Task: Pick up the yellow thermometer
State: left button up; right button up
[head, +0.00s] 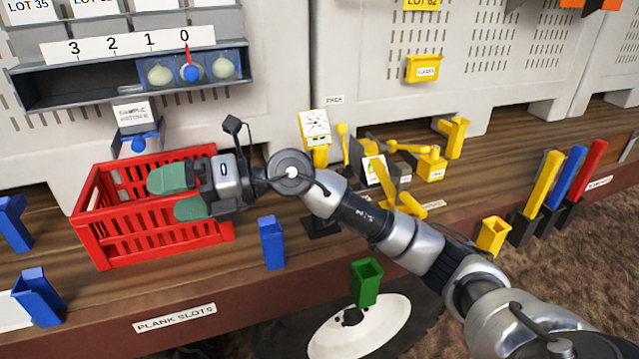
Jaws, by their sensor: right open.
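Several yellow items stand behind my right arm on the wooden bench. One is a slim yellow stick with a round head (342,131), standing upright next to a yellow device with a white dial face (314,125). I cannot tell for certain which item is the yellow thermometer. My right gripper (178,194) is open, its green fingers pointing left over the red crate (165,245), well left of the yellow items. I see nothing between the fingers. My arm hides part of the yellow group. My left gripper is out of view.
A blue holder (271,243) stands right of the crate, and a green holder (366,283) is at the bench's front edge. Yellow, blue and red upright pieces (566,178) stand at the right. A shelf (75,95) holds pale onions at upper left.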

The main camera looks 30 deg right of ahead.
jog(key=w+d+h, duration=0.4)
jog(key=d+h, duration=0.3)
jog(key=d, duration=0.2)
jog(key=m+h, duration=0.5)
jog(key=h, duration=0.6)
send_near(316, 128)
jog(key=shift+t, duration=0.4)
jog(key=x, duration=0.2)
jog(key=p+x, duration=0.1)
jog(key=x, duration=0.1)
jog(key=shift+a+f+p, duration=0.1)
jog(key=shift+f+p, duration=0.2)
jog(key=shift+f, duration=0.2)
jog(key=shift+w+d+f+p, duration=0.2)
jog(key=shift+w+f+p, duration=0.05)
jog(key=shift+f+p, duration=0.25)
jog(key=p+x, duration=0.1)
jog(key=x, duration=0.2)
jog(key=shift+w+d+f+p, duration=0.1)
jog(key=shift+d+f+p, duration=0.05)
jog(key=shift+f+p, duration=0.15)
jog(key=shift+w+f, duration=0.2)
jog(key=shift+f, duration=0.05)
jog(key=shift+s, duration=0.1)
jog(key=c, duration=1.3)
